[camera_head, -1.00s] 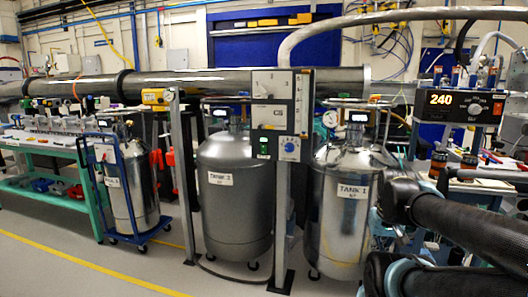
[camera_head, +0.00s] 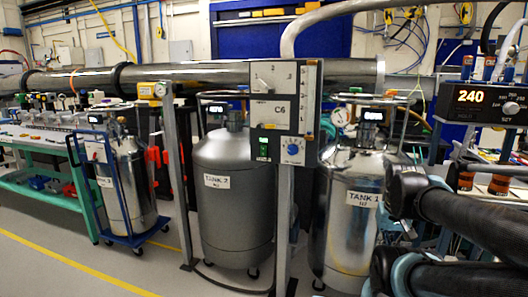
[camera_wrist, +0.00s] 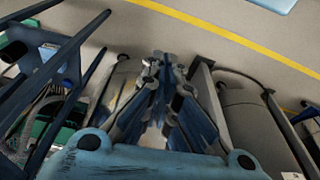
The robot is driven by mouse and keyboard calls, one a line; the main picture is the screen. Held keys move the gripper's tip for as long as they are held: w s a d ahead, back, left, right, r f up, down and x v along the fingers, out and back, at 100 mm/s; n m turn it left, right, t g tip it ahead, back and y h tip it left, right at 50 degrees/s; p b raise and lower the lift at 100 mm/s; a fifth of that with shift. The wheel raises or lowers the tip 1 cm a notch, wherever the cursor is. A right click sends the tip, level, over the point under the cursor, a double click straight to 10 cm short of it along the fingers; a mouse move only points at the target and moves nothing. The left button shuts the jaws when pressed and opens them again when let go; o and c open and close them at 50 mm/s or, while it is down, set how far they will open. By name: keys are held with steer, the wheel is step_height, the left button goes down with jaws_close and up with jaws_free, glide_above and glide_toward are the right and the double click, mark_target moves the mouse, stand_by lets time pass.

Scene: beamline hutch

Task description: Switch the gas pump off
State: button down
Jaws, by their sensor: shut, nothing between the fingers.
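A grey control panel (camera_head: 284,95) labelled C6 stands on a post in the middle of the head view. It has a rotary switch (camera_head: 264,83) at upper left, a lit green rocker switch (camera_head: 263,149) at lower left and a blue knob (camera_head: 293,146) at lower right. No label reading gas pump is legible, and I cannot tell which control belongs to the pump. My gripper (camera_wrist: 160,62) shows in the wrist view, shut and empty, over the floor and apart from the panel. The head view shows only my dark arm links at right, not the gripper.
Two tanks, a grey one (camera_head: 232,205) and a shiny one (camera_head: 349,215), flank the panel post. A blue trolley with a steel cylinder (camera_head: 128,185) stands left. A box reading 240 (camera_head: 482,103) is at right. Open floor (camera_head: 50,265) lies front left.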

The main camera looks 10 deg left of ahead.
steer(key=w+a+r+n+t+h, duration=0.3)
steer(key=w+a+r+n, duration=1.3)
steer(key=w+n, duration=0.3)
steer(key=a+r+n+t+y, duration=0.1)
steer(key=a+r+n+t, duration=0.1)
steer(key=a+n, duration=0.6)
steer(key=s+a+r+n+t+y, duration=0.1)
steer(key=a+r+n+t, duration=0.2)
steer(key=a, duration=1.9)
step_height(320, 180, up, 2)
steer(key=n, duration=0.5)
steer(key=shift+s+a, duration=0.15)
steer(key=shift+a, duration=0.15)
